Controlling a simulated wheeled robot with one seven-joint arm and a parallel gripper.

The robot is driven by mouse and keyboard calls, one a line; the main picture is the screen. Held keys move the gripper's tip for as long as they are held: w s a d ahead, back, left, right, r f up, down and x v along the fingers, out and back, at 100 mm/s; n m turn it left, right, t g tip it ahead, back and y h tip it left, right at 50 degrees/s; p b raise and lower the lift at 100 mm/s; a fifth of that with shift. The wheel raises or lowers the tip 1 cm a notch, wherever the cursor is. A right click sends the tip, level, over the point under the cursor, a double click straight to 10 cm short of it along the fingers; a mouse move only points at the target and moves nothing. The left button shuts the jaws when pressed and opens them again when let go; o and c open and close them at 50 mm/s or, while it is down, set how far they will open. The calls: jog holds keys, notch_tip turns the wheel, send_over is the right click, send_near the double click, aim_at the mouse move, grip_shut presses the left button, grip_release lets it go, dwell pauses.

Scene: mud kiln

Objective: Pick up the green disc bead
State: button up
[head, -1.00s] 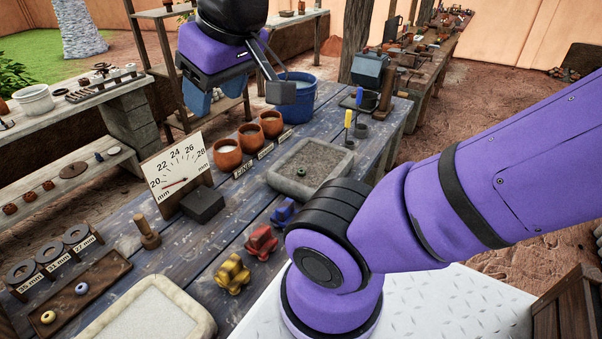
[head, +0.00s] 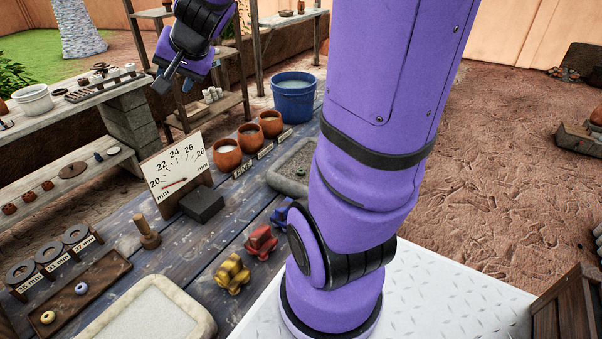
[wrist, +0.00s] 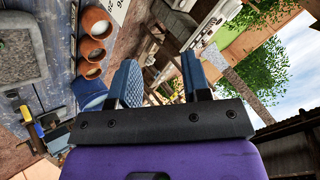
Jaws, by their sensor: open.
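The green disc bead (head: 300,172) looks like a small dark green ring lying in the grey stone tray (head: 276,179), at the edge of my arm in the head view. The bead also shows in the wrist view (wrist: 15,46), on the tray's sandy floor at far left. My arm hides the right part of the tray in the head view. My gripper (head: 173,80) is high at the upper left, well away from the bead and beyond the table's far edge. In the wrist view my gripper (wrist: 160,82) is open, with nothing between its fingers.
Several clay cups (head: 227,153) and a blue bucket (head: 293,95) stand behind the tray. A dial board (head: 181,171) stands left of the cups. Yellow (head: 232,273) and red (head: 261,241) toy-like pieces sit at the front. Other beads lie on a wooden tray (head: 100,282).

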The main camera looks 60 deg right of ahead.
jog(key=w+d+f+m+h, duration=0.3)
jog(key=d+f+m, duration=0.3)
jog(key=d, duration=0.6)
jog(key=m+g+y, duration=0.2)
jog(key=m+g, duration=0.6)
jog(key=m, duration=0.6)
send_over(301, 172)
notch_tip(301, 172, down, 22)
jog(key=shift+w+d+f, duration=0.1)
jog(key=shift+d+f, duration=0.1)
jog(key=shift+f, duration=2.45)
jog(key=shift+w+d+f, duration=0.1)
jog(key=shift+d+f, duration=0.05)
jog(key=shift+f, duration=2.5)
jog(key=shift+c, duration=0.2)
jog(key=c, duration=0.6)
